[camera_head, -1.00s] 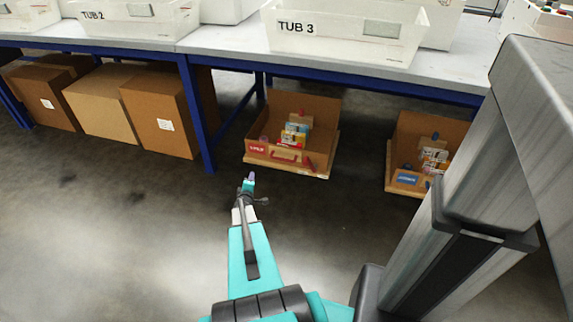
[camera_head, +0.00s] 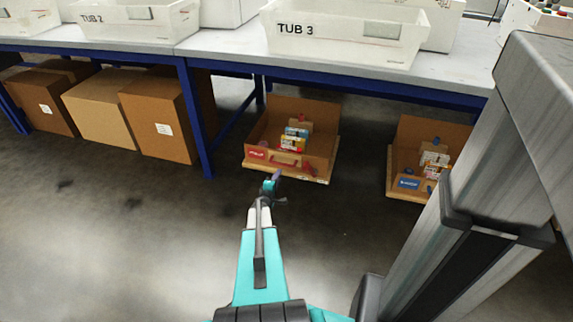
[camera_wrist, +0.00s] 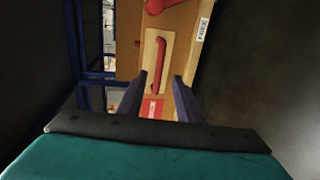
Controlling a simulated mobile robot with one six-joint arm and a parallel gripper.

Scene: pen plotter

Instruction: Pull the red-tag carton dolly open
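The red-tag carton dolly (camera_head: 316,178) stands on the floor under the table, an open carton on a wooden base with small boxes inside. Its red tag (camera_head: 257,154) is on the left of the front face, with a red handle (camera_head: 284,163) beside it. In the wrist view the red handle (camera_wrist: 159,62) runs upright on a pale plate, with the red tag (camera_wrist: 152,108) below it. My gripper (camera_head: 274,176) is just in front of the dolly. In the wrist view my gripper (camera_wrist: 158,80) has its fingers apart, with the handle beyond the tips and nothing held.
A similar carton dolly with a blue tag (camera_head: 408,184) stands to the right. Closed brown cartons (camera_head: 157,122) stand to the left behind a blue table leg (camera_head: 193,120). The floor (camera_head: 130,230) in front is clear.

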